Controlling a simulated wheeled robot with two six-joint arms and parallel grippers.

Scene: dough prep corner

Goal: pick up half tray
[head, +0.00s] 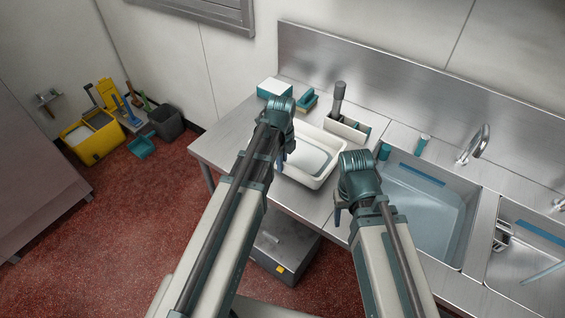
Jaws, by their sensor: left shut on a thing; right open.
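The half tray (303,179) is a white, shallow rectangular tray on the steel counter, left of the sink. Its inside looks pale grey and smooth. My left gripper (281,159) is at the tray's left side and shut on its rim; my arm hides part of that side. My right gripper (338,214) is open and empty, in front of the tray's right corner, near the counter's front edge. Its fingers are partly hidden by its own wrist. I cannot tell whether the tray is lifted off the counter.
Behind the tray are a white and teal box (273,88), a teal sponge (308,99) and a caddy (347,127) with a grey-handled tool. A sink basin (425,205) with a tap (478,142) lies to the right. A grey bin (284,250) stands below the counter.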

